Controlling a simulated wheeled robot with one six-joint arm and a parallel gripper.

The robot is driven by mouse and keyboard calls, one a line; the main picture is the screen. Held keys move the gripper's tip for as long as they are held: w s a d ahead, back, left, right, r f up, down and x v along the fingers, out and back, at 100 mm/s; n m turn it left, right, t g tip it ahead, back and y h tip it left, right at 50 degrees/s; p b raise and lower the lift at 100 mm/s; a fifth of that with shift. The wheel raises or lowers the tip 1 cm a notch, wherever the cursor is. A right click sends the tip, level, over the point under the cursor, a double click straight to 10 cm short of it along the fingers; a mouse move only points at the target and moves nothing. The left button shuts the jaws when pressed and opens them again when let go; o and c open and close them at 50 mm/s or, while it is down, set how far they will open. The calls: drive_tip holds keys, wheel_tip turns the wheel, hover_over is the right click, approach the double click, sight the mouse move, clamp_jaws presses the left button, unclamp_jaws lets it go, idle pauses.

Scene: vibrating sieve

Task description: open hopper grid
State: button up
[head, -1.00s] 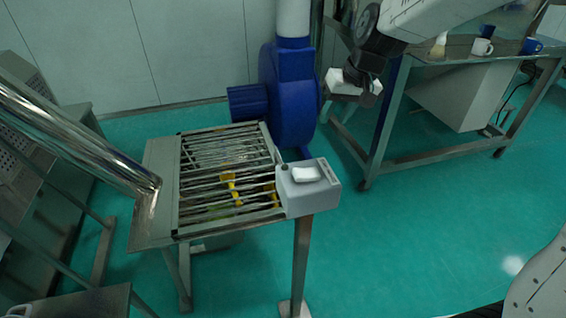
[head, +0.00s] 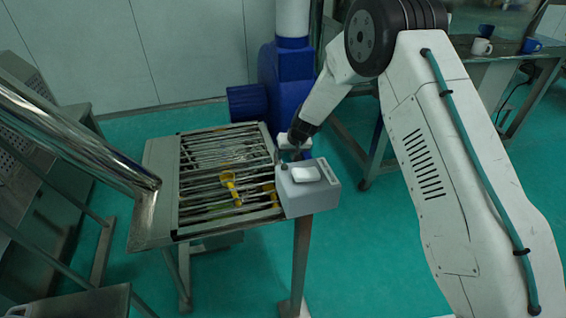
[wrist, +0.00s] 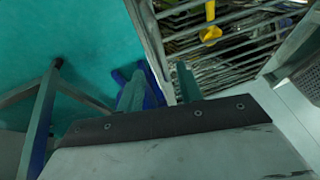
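The hopper grid (head: 203,152), a metal frame of parallel bars, lies flat over the hopper in the head view. Part of its bars and side frame shows at the upper right of the wrist view (wrist: 151,40). My gripper (head: 291,150) is at the grid's right edge, just behind the grey box, partly hidden by my own wrist. In the wrist view its two fingers (wrist: 159,86) are apart, with the frame edge showing between them. I see nothing held, and I cannot tell whether a finger touches the frame.
A grey box (head: 322,199) with a white top piece stands at the grid's right corner. A yellow object (head: 230,186) shows among the bars. A blue blower (head: 292,85) stands behind, and a shiny pipe (head: 80,142) slopes in from the left. A bench with mugs is at the back right.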

drive_tip(key=x, duration=0.5)
drive_tip(key=shift+w+f, duration=0.1)
drive_tip(key=shift+f, duration=0.3)
clamp_jaws()
